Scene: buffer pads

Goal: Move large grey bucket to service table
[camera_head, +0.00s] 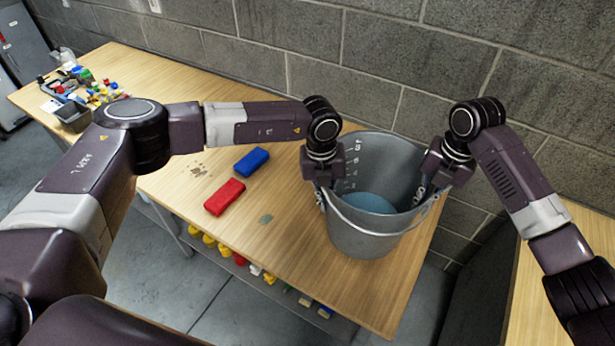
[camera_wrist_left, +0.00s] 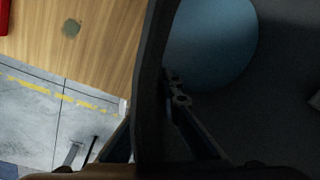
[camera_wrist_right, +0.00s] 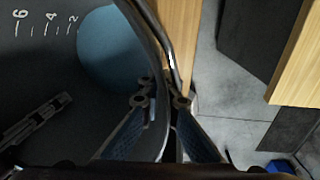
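The large grey bucket (camera_head: 372,240) appears upright at the right end of the long wooden table (camera_head: 290,235). It has a metal handle, scale marks inside and a blue round patch at its bottom. My left gripper (camera_head: 322,180) is at the left rim. In the left wrist view one finger is inside the wall (camera_wrist_left: 150,80) and the other is mostly hidden outside it. My right gripper (camera_head: 425,185) is at the right rim. In the right wrist view its fingertips (camera_wrist_right: 160,101) close in on both sides of the rim.
A red block (camera_head: 225,197) and a blue block (camera_head: 251,161) lie left of the bucket. Another wooden table (camera_head: 585,222) stands to the right across a gap. A block wall (camera_head: 400,60) runs behind. Small coloured parts and a dark bin (camera_head: 73,117) are at the far left.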

